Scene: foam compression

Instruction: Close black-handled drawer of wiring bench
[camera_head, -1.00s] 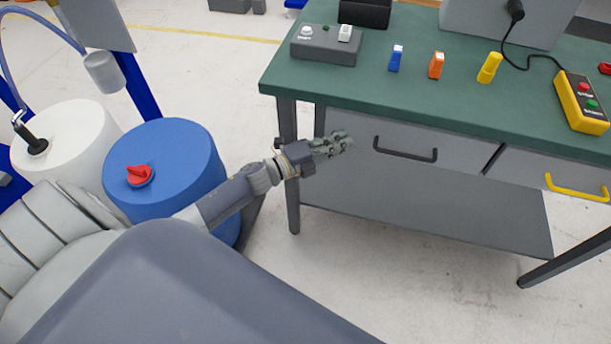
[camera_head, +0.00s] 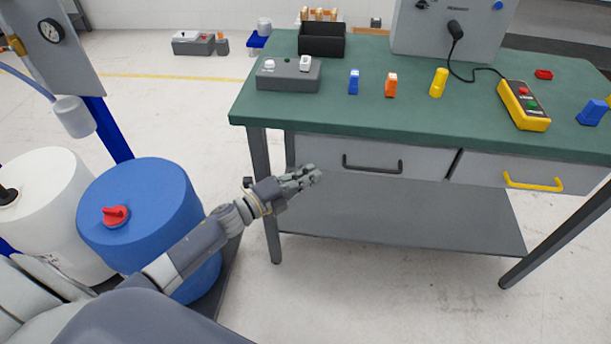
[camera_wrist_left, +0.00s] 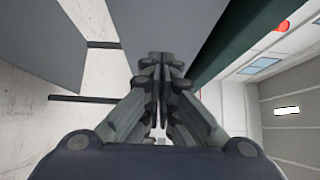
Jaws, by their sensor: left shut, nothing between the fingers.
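The wiring bench (camera_head: 420,131) has a green top and stands right of centre in the head view. Its black-handled drawer (camera_head: 320,154) is the left one, with a grey front and a black bar handle (camera_head: 372,166). How far it stands out is hard to tell. My left gripper (camera_head: 312,177) is shut and empty near the lower left part of this drawer front, left of the handle. I cannot tell whether it touches. The wrist view shows its closed fingers (camera_wrist_left: 160,60) before a grey panel (camera_wrist_left: 180,25). My right gripper is not in view.
A drawer with a yellow handle (camera_head: 533,184) is on the right. A grey lower shelf (camera_head: 400,215) lies under the drawers. A blue drum (camera_head: 140,205) and a white drum (camera_head: 45,215) stand left. Connectors, boxes and a yellow pendant (camera_head: 524,108) are on the bench top.

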